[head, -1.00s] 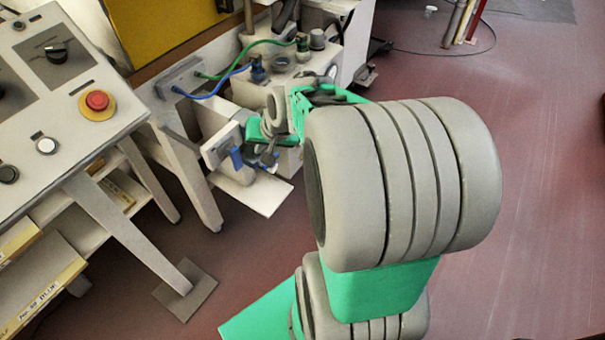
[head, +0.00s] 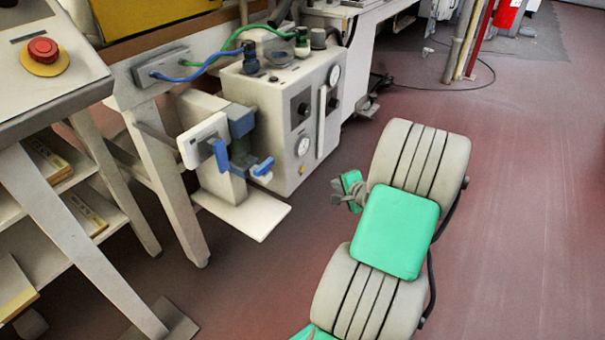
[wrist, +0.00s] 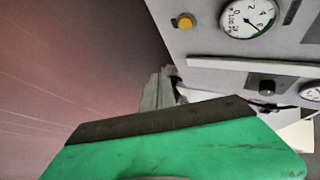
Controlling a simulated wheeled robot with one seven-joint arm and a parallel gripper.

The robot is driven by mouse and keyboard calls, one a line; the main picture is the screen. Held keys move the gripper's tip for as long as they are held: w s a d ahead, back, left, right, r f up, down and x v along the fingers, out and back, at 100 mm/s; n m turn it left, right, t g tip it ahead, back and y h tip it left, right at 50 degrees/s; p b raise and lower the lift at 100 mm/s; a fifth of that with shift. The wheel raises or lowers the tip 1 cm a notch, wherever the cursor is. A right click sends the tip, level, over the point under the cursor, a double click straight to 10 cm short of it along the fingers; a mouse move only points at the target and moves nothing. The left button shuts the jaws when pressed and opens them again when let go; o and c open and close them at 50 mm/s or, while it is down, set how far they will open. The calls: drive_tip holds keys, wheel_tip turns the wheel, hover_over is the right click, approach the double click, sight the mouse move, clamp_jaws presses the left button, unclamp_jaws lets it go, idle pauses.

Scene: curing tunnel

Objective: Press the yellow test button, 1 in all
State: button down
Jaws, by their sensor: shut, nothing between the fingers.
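The yellow test button (wrist: 185,21) shows clearly in the wrist view, on the pale panel beside a round gauge (wrist: 248,16). In the head view it is a tiny yellowish spot (head: 301,169) below the lower gauge, low on the front of the grey-white box (head: 268,125). My gripper (head: 340,198) is to the right of that box in the head view, with a visible gap between them. In the wrist view the grey fingertips (wrist: 160,88) are partly hidden behind the green and dark housing. They are shut and empty, apart from the button.
A blue-handled valve (head: 235,160) and a pale shelf plate (head: 245,213) stick out left of the box. Blue and green hoses run along its top. A console with a red stop button (head: 42,50) stands at left.

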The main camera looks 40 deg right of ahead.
sight(302, 169)
drive_tip(key=shift+w, duration=0.1)
drive_tip(key=w+a, duration=0.3)
drive_tip(key=w, duration=0.5)
drive_tip(key=shift+w, duration=0.2)
idle(1.8)
drive_tip(key=shift+w+a, duration=0.15)
drive_tip(key=shift+w, duration=0.15)
drive_tip(key=shift+w+a, duration=0.15)
drive_tip(key=shift+w, duration=0.2)
idle(0.5)
drive_tip(key=shift+p, duration=0.3)
drive_tip(key=shift+s+d, duration=0.3)
drive_tip(key=shift+s, duration=0.45)
